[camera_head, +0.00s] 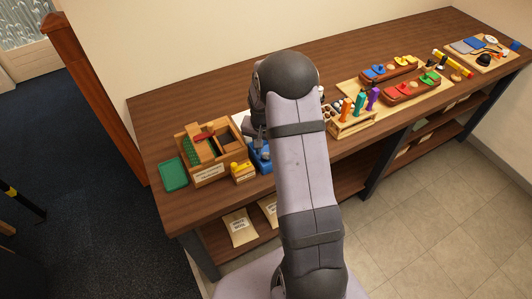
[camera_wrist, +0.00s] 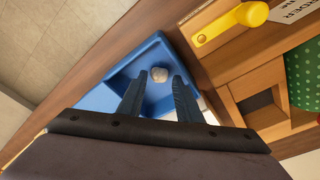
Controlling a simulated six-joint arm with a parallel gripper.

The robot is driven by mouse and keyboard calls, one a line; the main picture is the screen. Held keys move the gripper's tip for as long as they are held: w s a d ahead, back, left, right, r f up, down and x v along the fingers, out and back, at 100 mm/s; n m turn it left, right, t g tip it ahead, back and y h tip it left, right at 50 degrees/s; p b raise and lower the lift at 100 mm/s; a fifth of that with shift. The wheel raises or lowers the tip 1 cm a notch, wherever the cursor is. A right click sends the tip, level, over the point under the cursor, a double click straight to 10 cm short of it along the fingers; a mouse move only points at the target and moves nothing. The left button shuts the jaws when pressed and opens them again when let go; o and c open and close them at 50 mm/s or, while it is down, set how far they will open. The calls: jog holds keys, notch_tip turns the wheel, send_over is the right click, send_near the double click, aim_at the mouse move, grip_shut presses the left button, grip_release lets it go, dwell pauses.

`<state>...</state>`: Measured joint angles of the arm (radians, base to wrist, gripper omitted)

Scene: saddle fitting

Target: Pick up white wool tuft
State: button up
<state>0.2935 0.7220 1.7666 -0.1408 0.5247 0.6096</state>
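The white wool tuft (camera_wrist: 159,74) is a small pale round lump in the blue tray (camera_wrist: 150,50), seen in the wrist view. My gripper (camera_wrist: 158,86) is open, with one dark finger on each side of the picture's middle. The tuft shows just beyond and between the fingertips. I cannot tell how far below them it lies. Nothing is held. In the head view the blue tray (camera_head: 262,164) is partly hidden by my arm, and the tuft cannot be seen there.
A rack of coloured-handled tools (camera_head: 350,124) stands to the right. The bench's front edge is close.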

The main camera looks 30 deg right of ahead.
aim_at(266, 154)
jog(key=shift+f, duration=0.35)
jog(key=c, duration=0.8)
jog(key=shift+r, duration=0.1)
notch_tip(266, 154, up, 10)
jog(key=b, duration=0.3)
